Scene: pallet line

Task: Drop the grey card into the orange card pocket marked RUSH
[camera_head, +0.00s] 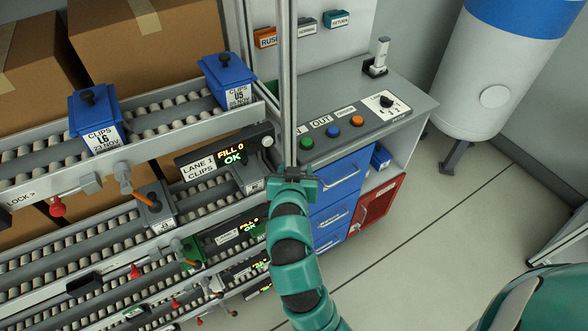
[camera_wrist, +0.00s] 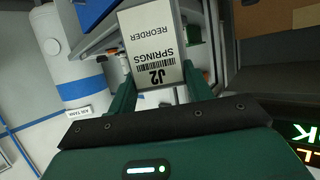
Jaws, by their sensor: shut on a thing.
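The grey card (camera_wrist: 152,48) shows in the wrist view, printed "J2 SPRINGS REORDER" with a barcode, upside down in the picture. My gripper (camera_wrist: 160,76) is shut on it, with a green finger on each side. In the head view my arm reaches up the middle in front of the console, and I cannot make out the card there. The orange card pocket marked RUSH (camera_head: 265,38) is on the pale back panel, left of the other two pockets. Its right end is partly hidden by a metal post. The card is apart from the pocket.
An upright metal post (camera_head: 287,80) stands before the panel. Below is a console (camera_head: 340,130) with buttons. Roller lanes with blue bins (camera_head: 228,82) fill the left.

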